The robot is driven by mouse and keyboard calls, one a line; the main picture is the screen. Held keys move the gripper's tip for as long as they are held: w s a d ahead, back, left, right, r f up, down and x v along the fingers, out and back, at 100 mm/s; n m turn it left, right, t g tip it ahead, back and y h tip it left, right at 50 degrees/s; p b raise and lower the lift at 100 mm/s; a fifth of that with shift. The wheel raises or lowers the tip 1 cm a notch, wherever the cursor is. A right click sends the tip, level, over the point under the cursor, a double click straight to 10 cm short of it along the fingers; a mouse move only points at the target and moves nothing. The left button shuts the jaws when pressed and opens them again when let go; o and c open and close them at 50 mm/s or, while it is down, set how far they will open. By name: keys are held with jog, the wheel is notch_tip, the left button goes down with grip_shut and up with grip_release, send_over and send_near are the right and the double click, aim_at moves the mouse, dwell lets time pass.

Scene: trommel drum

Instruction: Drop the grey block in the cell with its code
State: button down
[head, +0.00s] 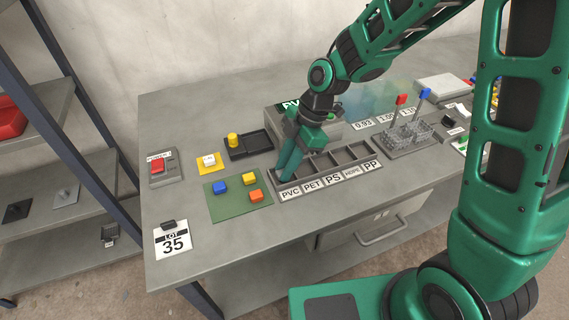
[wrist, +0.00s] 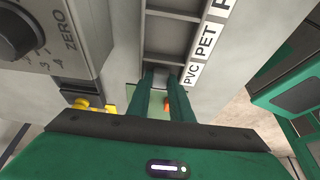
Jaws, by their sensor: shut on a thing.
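My gripper (head: 284,178) points down at the left end of the sorting tray (head: 331,177), over the cell labelled PVC. In the wrist view my gripper (wrist: 162,78) is shut on the grey block (wrist: 161,75), of which only a small part shows between the fingertips. The head view does not show the block; the fingers hide it. The tray's labels read PVC (head: 290,193), PET (head: 312,184), PS (head: 333,178), HDPE and PP. The other cells look empty. I cannot tell whether the block touches the cell floor.
Left of the tray, a green mat (head: 236,207) holds blue, yellow and orange blocks. A rack (head: 405,137) with red and blue handles stands right. A "LOT 35" card (head: 173,240) lies front left.

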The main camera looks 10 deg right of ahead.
jog(key=shift+f, duration=0.3)
jog(key=c, duration=1.9)
grip_release()
jog(key=shift+o, duration=0.2)
jog(key=v, duration=1.3)
jog(key=shift+r, duration=0.15)
jog(key=shift+a, duration=0.1)
jog(key=s+d+r+m+t+h, duration=0.1)
jog(key=s+d+m, duration=0.2)
jog(key=d+m, duration=0.45)
jog(key=s+d+r+m+t+h, duration=0.1)
jog(key=s+d+m, duration=0.3)
jog(key=d, duration=0.6)
jog(key=s+d+f+m+g+h, duration=0.1)
jog(key=s+d+m+h, duration=0.1)
jog(key=s+d+m, duration=1)
jog(key=s+m, duration=0.3)
jog(key=m, duration=0.1)
jog(key=shift+s+d, duration=0.2)
jog(key=shift+d, duration=0.05)
